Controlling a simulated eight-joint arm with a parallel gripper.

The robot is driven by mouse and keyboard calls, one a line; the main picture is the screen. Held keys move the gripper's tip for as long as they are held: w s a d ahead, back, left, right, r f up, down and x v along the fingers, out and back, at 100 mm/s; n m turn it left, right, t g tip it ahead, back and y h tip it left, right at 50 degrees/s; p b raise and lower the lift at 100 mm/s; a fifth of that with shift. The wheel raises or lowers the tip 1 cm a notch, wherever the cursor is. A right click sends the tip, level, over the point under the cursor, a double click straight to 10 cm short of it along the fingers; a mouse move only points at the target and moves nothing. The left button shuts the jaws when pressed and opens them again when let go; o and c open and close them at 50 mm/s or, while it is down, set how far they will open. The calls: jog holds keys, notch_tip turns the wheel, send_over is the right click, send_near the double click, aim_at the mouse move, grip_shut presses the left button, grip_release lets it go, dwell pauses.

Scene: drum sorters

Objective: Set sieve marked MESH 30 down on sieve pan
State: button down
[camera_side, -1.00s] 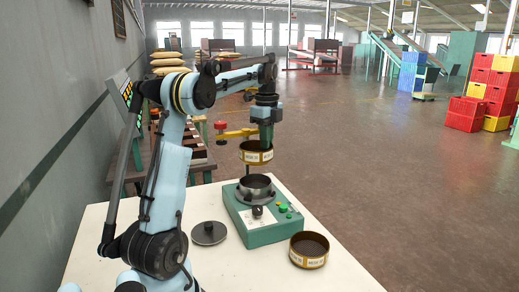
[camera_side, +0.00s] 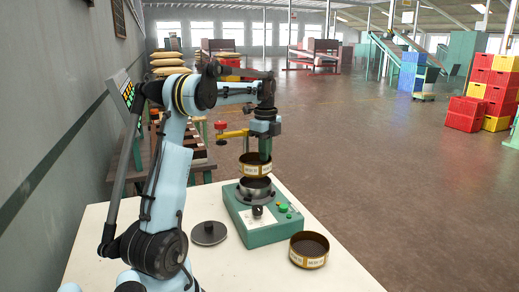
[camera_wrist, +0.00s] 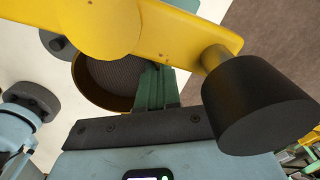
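A brass-coloured sieve (camera_side: 255,170) with a pale label band hangs level from my gripper (camera_side: 265,157); its label is too small to read surely. My green fingers (camera_wrist: 155,88) are closed on its wall, and its dark mesh (camera_wrist: 108,75) shows in the wrist view. The metal sieve pan (camera_side: 255,190) sits on the green shaker base (camera_side: 268,232), directly under the held sieve. The sieve's bottom is at or barely above the pan's rim; I cannot tell whether they touch.
A second brass sieve (camera_side: 309,251) stands on the pale table (camera_side: 95,250) right of the shaker. A dark round lid (camera_side: 208,234) with a knob lies to its left. A yellow bar (camera_side: 235,133) with a red knob is beside my gripper and looms large in the wrist view.

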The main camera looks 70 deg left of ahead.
jog(key=shift+f, duration=0.9)
jog(key=shift+f, duration=1.1)
dwell(0.8)
jog(key=c, duration=1.3)
grip_release()
jog(key=shift+o, duration=0.2)
notch_tip(320, 180, up, 12)
jog(key=shift+r, duration=0.1)
